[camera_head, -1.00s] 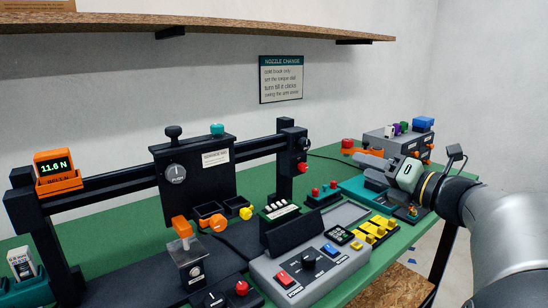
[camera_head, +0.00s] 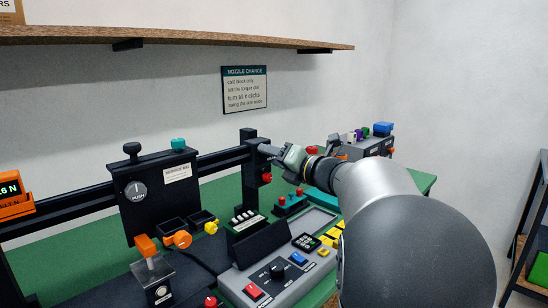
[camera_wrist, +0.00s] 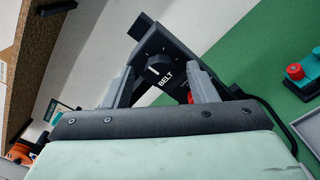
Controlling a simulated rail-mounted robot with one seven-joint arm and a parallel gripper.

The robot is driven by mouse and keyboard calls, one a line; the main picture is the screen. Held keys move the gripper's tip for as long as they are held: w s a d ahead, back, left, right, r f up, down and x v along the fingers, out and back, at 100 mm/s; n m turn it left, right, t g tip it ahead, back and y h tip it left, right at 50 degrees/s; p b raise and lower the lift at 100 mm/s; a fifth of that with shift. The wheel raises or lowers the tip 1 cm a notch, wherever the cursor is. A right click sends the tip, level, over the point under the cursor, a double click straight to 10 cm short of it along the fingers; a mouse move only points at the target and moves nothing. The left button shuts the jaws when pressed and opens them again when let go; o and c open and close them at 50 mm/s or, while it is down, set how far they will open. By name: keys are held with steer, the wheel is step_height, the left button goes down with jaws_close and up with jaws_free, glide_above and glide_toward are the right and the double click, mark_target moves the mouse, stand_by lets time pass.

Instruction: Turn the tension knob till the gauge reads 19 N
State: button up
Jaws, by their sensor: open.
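The tension knob (camera_wrist: 160,72) shows in the wrist view as a dark knob with a white pointer line, marked BELT, on the end of a black upright (camera_head: 248,138). My gripper (camera_head: 264,150) is open at that upright in the head view. In the wrist view my gripper (camera_wrist: 162,76) has one finger on each side of the knob, with nothing clamped. I cannot tell whether a finger touches it. The orange gauge (camera_head: 14,206) is cut by the left edge of the head view; only ".6 N" shows of its reading.
A red knob (camera_head: 266,178) sits just below on the same upright. A grey control panel (camera_head: 270,297), a teal stand with red buttons (camera_head: 290,204) and yellow parts (camera_head: 328,241) lie on the green bench near my arm. A wooden shelf (camera_head: 180,36) hangs above.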

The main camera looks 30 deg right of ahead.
steer(key=shift+w, duration=0.1)
steer(key=c, duration=1)
steer(key=shift+o, duration=0.2)
steer(key=shift+m, duration=0.3)
steer(key=shift+m+p, duration=3.75)
steer(key=shift+m, duration=3.15)
steer(key=shift+f, duration=0.1)
